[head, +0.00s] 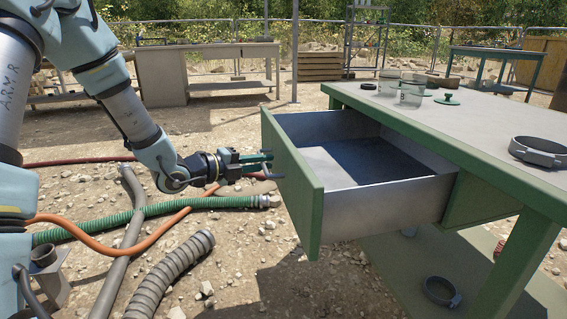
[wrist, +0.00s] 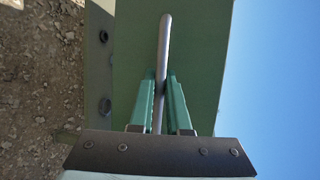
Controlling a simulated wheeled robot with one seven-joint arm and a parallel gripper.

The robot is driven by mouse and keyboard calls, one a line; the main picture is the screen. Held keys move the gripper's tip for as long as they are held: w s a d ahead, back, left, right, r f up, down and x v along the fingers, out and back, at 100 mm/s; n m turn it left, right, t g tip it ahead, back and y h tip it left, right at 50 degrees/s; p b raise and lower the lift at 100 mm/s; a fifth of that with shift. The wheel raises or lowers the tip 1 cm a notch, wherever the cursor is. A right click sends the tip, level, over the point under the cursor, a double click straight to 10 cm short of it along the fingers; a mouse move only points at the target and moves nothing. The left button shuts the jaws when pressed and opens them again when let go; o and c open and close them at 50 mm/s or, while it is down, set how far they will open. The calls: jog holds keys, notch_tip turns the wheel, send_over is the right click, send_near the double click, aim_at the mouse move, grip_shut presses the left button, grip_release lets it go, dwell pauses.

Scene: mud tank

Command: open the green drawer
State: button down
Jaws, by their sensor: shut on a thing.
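The green drawer (head: 291,185) in the head view is pulled well out of the green table (head: 470,188). Its grey metal inside is visible and looks empty. My gripper (head: 266,165) is at the outer side of the drawer's green front. In the wrist view my gripper (wrist: 161,88) has its two green fingers on either side of a grey bar handle (wrist: 164,45), shut on it. The green drawer front (wrist: 205,50) fills the area behind the handle. In the head view most of the handle is hidden by the fingers.
Glass jars (head: 411,94) and a grey metal ring clamp (head: 540,150) stand on the table top. Another ring (head: 441,291) lies on the lower shelf. A green hose (head: 110,225), an orange hose (head: 95,240) and grey pipes (head: 170,277) lie on the stony ground below my arm.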

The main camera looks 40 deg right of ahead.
jog(key=shift+w+a, duration=0.25)
jog(key=shift+a, duration=0.45)
jog(key=c, duration=1.2)
grip_release()
jog(key=shift+o, duration=0.2)
jog(key=a+r+p, duration=0.1)
jog(key=a+r, duration=0.1)
jog(key=a, duration=0.8)
jog(key=shift+s+a+p, duration=0.15)
jog(key=shift+a+p, duration=0.1)
jog(key=shift+p, duration=0.15)
